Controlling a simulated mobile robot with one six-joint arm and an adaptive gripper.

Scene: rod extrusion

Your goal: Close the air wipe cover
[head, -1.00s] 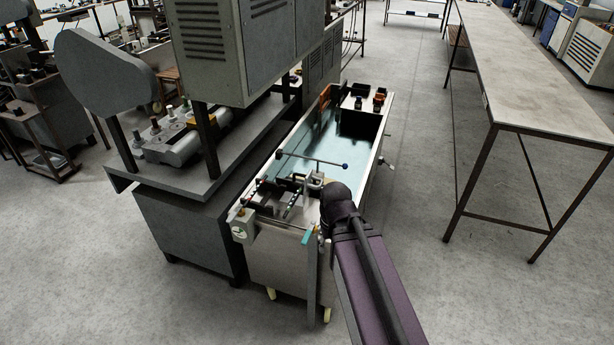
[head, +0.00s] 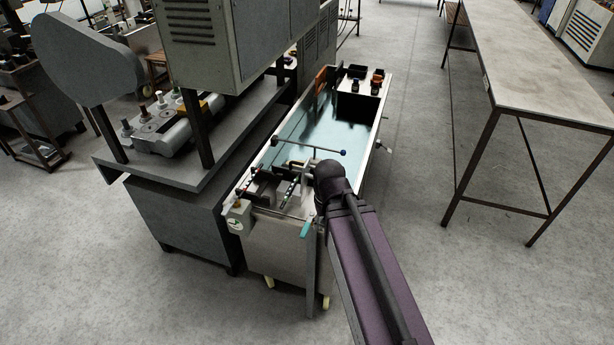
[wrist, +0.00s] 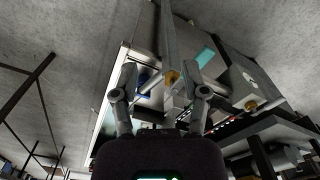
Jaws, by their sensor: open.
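The air wipe (head: 275,186) sits at the near end of the water trough in the head view. It looks open: dark blocks and two dotted strips lie apart with a gap between. I cannot tell exactly which part is its cover. My gripper (wrist: 167,74) is open and empty in the wrist view, its two fingers spread wide. In the head view, my gripper (head: 309,173) is at the right side of the air wipe, partly hidden by my wrist; contact cannot be told.
A thin rod with a blue ball (head: 343,152) crosses above the trough (head: 318,125), just beyond my gripper. A grey machine (head: 180,215) stands close on the left. A long table (head: 540,60) stands on the right, with clear floor between it and the trough.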

